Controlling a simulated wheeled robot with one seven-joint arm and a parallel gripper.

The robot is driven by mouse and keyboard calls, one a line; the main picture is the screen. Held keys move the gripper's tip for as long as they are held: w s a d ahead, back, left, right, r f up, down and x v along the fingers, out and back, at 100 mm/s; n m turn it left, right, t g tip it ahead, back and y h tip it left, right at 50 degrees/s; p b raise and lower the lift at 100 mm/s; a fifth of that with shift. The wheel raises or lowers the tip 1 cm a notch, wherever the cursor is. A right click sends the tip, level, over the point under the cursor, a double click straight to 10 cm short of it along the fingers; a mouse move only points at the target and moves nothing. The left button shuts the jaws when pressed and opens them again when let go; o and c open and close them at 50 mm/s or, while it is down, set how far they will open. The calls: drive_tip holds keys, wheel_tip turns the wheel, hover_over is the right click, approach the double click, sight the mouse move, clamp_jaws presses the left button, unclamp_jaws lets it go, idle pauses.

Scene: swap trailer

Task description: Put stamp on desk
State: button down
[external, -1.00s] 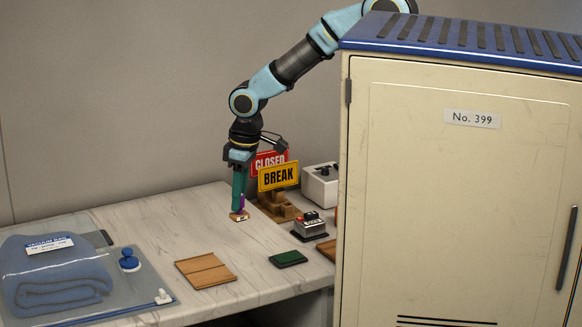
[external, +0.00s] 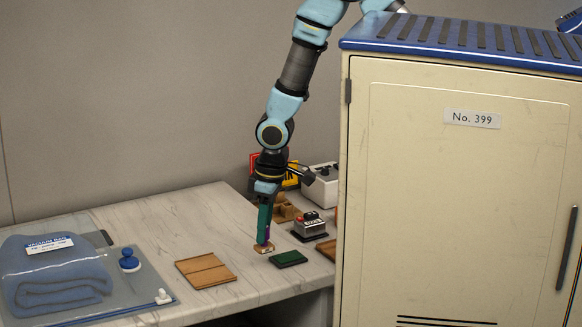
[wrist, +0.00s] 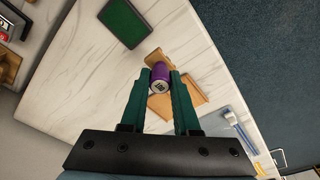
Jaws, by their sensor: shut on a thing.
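The stamp, with a purple handle and a pale wooden base (external: 263,250), is held low over the front part of the pale marbled desk (external: 190,222). My gripper (external: 264,240) points down and is shut on the handle. In the wrist view the purple handle (wrist: 160,76) sits between the green fingertips of my gripper (wrist: 160,82). The base is just left of the dark green pad (external: 288,258). I cannot tell whether the base touches the desk.
A wooden board (external: 206,270) lies left of the stamp. Further left are a vacuum bag (external: 60,275) with a folded blue towel and a blue knob (external: 129,260). A red-topped device (external: 313,226) and signs stand behind. A tall cabinet (external: 455,200) blocks the right.

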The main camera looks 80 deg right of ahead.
drive_tip(key=w+d+r+b, duration=0.5)
drive_tip(key=w+d+b, duration=0.1)
drive_tip(key=b, duration=0.6)
drive_tip(key=shift+w, duration=0.8)
wheel_tip(320, 180, down, 10)
drive_tip(key=shift+r+p, duration=0.15)
drive_tip(key=shift+p, duration=0.95)
drive_tip(key=shift+f, duration=0.2)
drive_tip(key=c, duration=0.7)
unclamp_jaws()
drive_tip(key=shift+o, duration=0.2)
